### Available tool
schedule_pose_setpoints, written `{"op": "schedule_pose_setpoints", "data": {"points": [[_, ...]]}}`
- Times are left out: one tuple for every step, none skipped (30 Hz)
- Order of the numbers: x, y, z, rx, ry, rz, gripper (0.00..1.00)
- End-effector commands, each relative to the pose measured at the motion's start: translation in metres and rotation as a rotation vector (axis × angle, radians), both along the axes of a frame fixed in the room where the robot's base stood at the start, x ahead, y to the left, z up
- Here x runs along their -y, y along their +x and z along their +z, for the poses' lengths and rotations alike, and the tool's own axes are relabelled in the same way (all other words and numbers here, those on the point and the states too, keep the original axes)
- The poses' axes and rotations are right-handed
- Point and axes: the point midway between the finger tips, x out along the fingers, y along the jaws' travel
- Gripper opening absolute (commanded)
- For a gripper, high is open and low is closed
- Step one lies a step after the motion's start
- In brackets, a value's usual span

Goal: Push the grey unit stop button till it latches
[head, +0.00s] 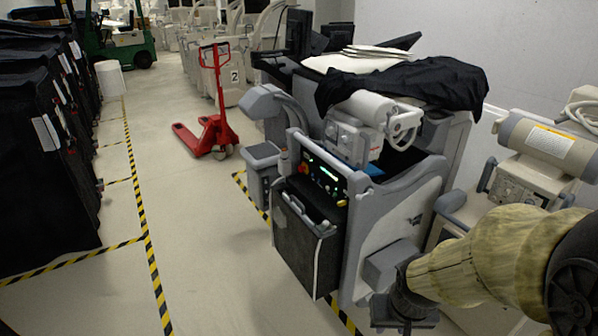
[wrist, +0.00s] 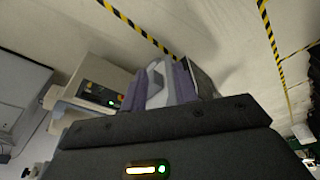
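The grey unit (head: 400,215) stands in the middle right of the head view, with a black cover draped over its top. Its dark front control panel (head: 322,174) has green lights and small yellow-orange parts. A small red knob (head: 303,168) sits near the panel's left end and looks like the stop button; whether it is latched is too small to tell. My gripper (head: 404,312) is low at the unit's right front side, apart from the panel and well right of the red knob. Its fingers are dark and unclear, and nothing is visibly held. The button cannot be made out in the wrist view.
A beige unit (head: 530,180) stands close on the right. A red pallet jack (head: 212,130) is behind, left of the grey unit. Black-covered carts (head: 40,160) line the left side. The floor (head: 205,235) between them is clear, marked with yellow-black tape (head: 147,240).

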Motion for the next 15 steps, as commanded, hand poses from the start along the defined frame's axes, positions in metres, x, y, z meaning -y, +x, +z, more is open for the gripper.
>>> {"op": "schedule_pose_setpoints", "data": {"points": [[0.0,0.0,0.0,0.0,0.0,0.0,0.19],[0.0,0.0,0.0,0.0,0.0,0.0,0.13],[0.0,0.0,0.0,0.0,0.0,0.0,0.05],[0.0,0.0,0.0,0.0,0.0,0.0,0.0],[0.0,0.0,0.0,0.0,0.0,0.0,0.0],[0.0,0.0,0.0,0.0,0.0,0.0,0.0],[0.0,0.0,0.0,0.0,0.0,0.0,0.0],[0.0,0.0,0.0,0.0,0.0,0.0,0.0],[0.0,0.0,0.0,0.0,0.0,0.0,0.0],[0.0,0.0,0.0,0.0,0.0,0.0,0.0],[0.0,0.0,0.0,0.0,0.0,0.0,0.0],[0.0,0.0,0.0,0.0,0.0,0.0,0.0],[0.0,0.0,0.0,0.0,0.0,0.0,0.0],[0.0,0.0,0.0,0.0,0.0,0.0,0.0],[0.0,0.0,0.0,0.0,0.0,0.0,0.0]]}}
